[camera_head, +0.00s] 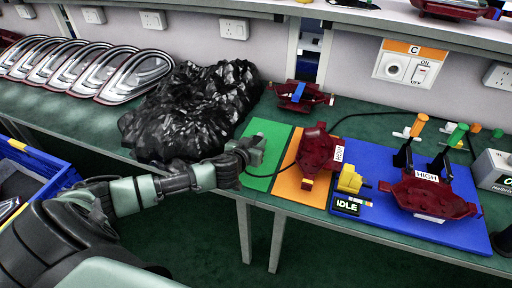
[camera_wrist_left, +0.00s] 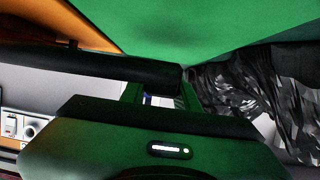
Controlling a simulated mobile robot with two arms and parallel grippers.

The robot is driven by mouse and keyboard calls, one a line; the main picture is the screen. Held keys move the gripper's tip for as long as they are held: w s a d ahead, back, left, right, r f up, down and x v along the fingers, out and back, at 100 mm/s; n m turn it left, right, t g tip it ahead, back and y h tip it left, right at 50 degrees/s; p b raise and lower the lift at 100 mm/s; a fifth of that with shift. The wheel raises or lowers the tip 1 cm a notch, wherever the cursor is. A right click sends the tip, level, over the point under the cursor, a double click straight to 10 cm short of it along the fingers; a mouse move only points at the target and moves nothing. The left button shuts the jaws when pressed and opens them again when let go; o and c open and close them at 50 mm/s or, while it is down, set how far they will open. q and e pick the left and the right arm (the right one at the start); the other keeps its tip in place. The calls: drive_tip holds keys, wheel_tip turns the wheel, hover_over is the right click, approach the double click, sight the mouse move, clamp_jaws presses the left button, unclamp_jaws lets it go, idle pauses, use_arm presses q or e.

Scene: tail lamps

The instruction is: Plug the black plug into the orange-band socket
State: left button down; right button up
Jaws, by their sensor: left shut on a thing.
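The orange-band socket (camera_head: 391,67) is on the back wall at the upper right. It is a white plate with a round recess marked C, an ON/OFF switch beside it and an orange band above. My left gripper (camera_head: 257,148) is over the green mat, well in front of and to the left of the socket. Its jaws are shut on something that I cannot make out. The wrist view shows the dark gripper body (camera_wrist_left: 155,128) close up against the green mat. I cannot pick out the black plug for certain. My right gripper is not in view.
Clear lamps (camera_head: 85,68) and a heap of black plastic (camera_head: 197,108) lie left. A dark red fixture (camera_head: 318,150) lies on the orange mat (camera_head: 290,186). Another (camera_head: 432,194) is on the blue mat (camera_head: 372,222), near upright orange- and green-handled clamps. Some bare bench lies below the socket.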

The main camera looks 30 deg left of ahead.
sight(256, 140)
use_arm(q)
wheel_tip(256, 140, up, 17)
drive_tip(key=shift+p, duration=0.45)
drive_tip(key=shift+f, duration=0.15)
wheel_tip(256, 140, down, 20)
drive_tip(key=shift+r+b, duration=0.2)
drive_tip(key=shift+b, duration=0.4)
drive_tip(key=shift+f, duration=0.2)
drive_tip(key=c, duration=1.1)
unclamp_jaws()
drive_tip(key=shift+o, duration=0.2)
drive_tip(key=shift+r, duration=0.15)
